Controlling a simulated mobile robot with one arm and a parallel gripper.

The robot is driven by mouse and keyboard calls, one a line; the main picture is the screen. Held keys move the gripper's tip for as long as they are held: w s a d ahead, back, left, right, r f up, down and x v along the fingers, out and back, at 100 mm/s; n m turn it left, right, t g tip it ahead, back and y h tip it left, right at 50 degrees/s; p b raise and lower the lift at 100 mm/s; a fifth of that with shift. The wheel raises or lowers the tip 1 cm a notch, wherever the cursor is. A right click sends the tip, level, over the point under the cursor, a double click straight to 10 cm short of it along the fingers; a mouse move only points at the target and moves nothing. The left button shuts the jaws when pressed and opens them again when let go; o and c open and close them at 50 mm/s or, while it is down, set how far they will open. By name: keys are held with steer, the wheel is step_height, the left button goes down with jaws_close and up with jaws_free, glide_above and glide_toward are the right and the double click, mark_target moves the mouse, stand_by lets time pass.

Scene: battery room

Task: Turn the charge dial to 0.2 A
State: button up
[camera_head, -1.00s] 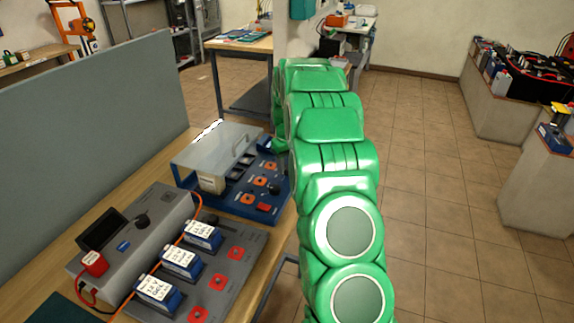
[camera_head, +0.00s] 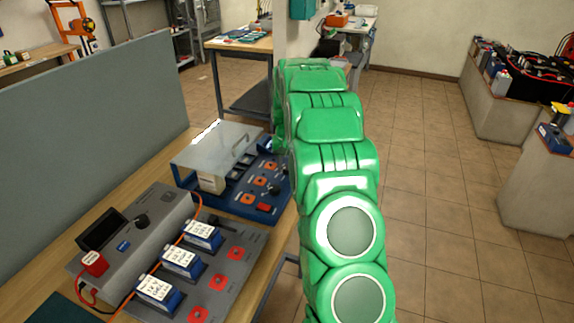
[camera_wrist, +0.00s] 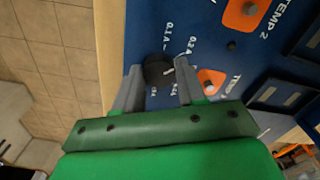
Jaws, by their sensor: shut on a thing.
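The charge dial (camera_wrist: 158,70) is a small round black knob on the blue charger panel (camera_wrist: 200,25) in the wrist view. My gripper (camera_wrist: 157,88) has one grey finger on each side of the dial and is shut on it. White labels 0.1 A and 0.2 A are printed just above the dial in that view; other markings below it are too small to read. I cannot tell clearly where the dial points. In the head view the blue charger (camera_head: 222,204) stands on the bench, and my green arm and hand hide the dial at its far right corner.
A clear cover (camera_head: 205,155) stands over the charger's left part. Orange patches (camera_wrist: 210,80) lie beside the dial. A grey tester (camera_head: 165,215) with several labelled batteries (camera_head: 181,261) is nearer on the bench. A grey partition (camera_head: 90,150) bounds the left; open floor (camera_head: 430,200) lies right.

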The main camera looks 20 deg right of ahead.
mark_target(287, 167)
steer(key=o, duration=1.1)
steer(key=shift+c, duration=0.2)
steer(key=shift+r, duration=0.15)
step_height(287, 167, up, 7)
steer(key=shift+f, duration=0.1)
steer(key=shift+r, duration=0.4)
